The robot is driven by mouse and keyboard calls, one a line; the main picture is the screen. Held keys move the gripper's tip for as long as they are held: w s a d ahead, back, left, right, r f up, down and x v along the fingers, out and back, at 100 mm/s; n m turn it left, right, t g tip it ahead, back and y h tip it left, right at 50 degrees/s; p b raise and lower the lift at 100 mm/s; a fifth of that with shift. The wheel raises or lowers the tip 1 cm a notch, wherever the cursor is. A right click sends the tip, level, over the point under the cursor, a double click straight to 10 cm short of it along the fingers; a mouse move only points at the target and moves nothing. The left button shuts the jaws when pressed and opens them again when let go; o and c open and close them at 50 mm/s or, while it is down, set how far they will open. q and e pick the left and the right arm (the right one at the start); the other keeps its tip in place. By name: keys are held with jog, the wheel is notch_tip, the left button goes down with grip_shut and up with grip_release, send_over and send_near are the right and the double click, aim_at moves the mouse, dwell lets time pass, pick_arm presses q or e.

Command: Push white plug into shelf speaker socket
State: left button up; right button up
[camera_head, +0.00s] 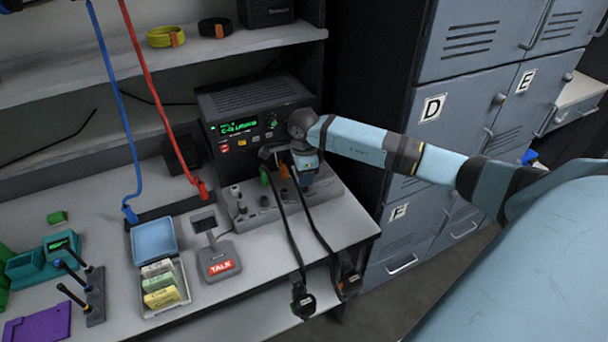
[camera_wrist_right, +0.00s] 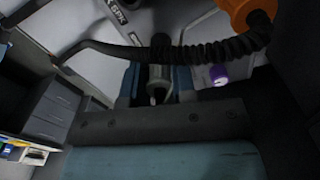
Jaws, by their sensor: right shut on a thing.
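My right gripper (camera_head: 302,172) is at the grey socket strip (camera_head: 258,218) in front of the black radio. In the right wrist view the fingers (camera_wrist_right: 157,85) are shut on a grey plug body with a pale tip (camera_wrist_right: 154,95); its colour is dim there. In the head view the gripper hides most of this plug, and I cannot tell whether it is in a socket. A black ribbed cable (camera_wrist_right: 205,52) runs across the wrist view near it. A black box, perhaps the shelf speaker (camera_head: 266,11), stands on the upper shelf. My left gripper is out of view.
Green (camera_head: 264,177) and orange (camera_head: 284,171) plugs stand at the strip near my gripper. Black cables hang over the bench edge to dark ends (camera_head: 303,302). The radio (camera_head: 246,112) is close behind. Grey lockers (camera_head: 420,150) stand at the right.

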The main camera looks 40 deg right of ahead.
jog(key=shift+f+b, duration=0.65)
dwell(0.5)
dwell(0.4)
jog(key=o, duration=0.9)
jog(key=shift+c, duration=0.2)
jog(key=shift+r, duration=0.15)
jog(key=shift+r+p, duration=2.2)
jog(key=shift+r, duration=1.7)
